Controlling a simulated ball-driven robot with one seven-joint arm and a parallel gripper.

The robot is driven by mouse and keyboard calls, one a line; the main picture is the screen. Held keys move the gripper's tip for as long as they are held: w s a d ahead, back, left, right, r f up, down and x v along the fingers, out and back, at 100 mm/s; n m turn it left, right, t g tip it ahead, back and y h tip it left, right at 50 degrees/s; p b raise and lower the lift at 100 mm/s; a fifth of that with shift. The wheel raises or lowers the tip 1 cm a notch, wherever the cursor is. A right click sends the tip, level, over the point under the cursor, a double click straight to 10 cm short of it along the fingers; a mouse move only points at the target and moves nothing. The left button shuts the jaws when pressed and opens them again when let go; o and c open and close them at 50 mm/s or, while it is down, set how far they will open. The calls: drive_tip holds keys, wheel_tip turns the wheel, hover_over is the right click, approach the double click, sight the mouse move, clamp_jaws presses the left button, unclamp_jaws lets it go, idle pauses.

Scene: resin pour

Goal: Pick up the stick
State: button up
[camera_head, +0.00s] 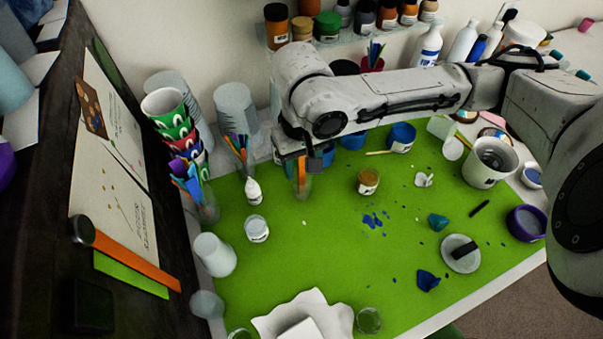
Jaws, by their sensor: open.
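My gripper (299,160) is open and points down at the back left of the green mat, below the bent wrist of my arm. An upright orange stick-like piece (302,176) shows directly below and between the dark fingers, in or behind a clear cup (303,189). I cannot tell whether the fingers touch it. A thin pale stick (380,152) lies flat on the mat, right of the gripper and apart from it, near the blue containers.
The green mat (330,250) has blue spills and small scraps. A small jar (368,181) and a white bottle (253,190) stand near the gripper. Stacked patterned cups (178,130) crowd the left. A white bucket (490,162) stands at right. The mat's front middle is fairly clear.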

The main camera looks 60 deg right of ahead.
drive_tip(key=shift+c, duration=0.2)
clamp_jaws()
idle(0.3)
